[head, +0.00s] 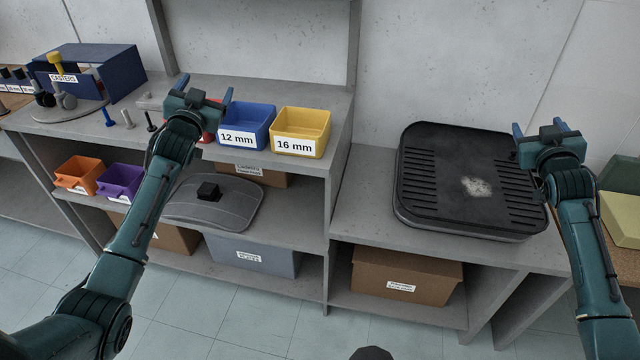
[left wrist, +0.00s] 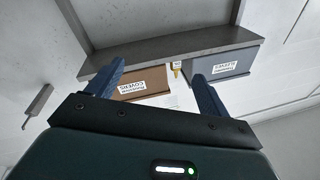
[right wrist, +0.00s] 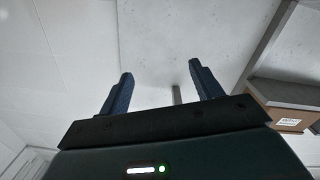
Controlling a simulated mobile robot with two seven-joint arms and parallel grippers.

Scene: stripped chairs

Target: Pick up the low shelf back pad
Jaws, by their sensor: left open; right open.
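The low shelf back pad (head: 222,203) is a grey, rounded panel with a black block (head: 208,191) on top. It lies on the lower shelf at the left, under the upper worktop, and part of it is hidden behind my left arm. My left gripper (head: 205,86) is open and empty, above the worktop and higher than the pad. Its fingers show in the left wrist view (left wrist: 155,85), with nothing between them. My right gripper (head: 543,130) is open and empty beside the black tray at the right; its fingers show in the right wrist view (right wrist: 162,90).
A blue bin (head: 246,124) and a yellow bin (head: 301,131) stand on the worktop above the pad. Orange (head: 79,174) and purple (head: 121,181) bins sit left of the pad. A black ribbed tray (head: 430,190) fills the right bench. A grey bin (head: 255,255) is below.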

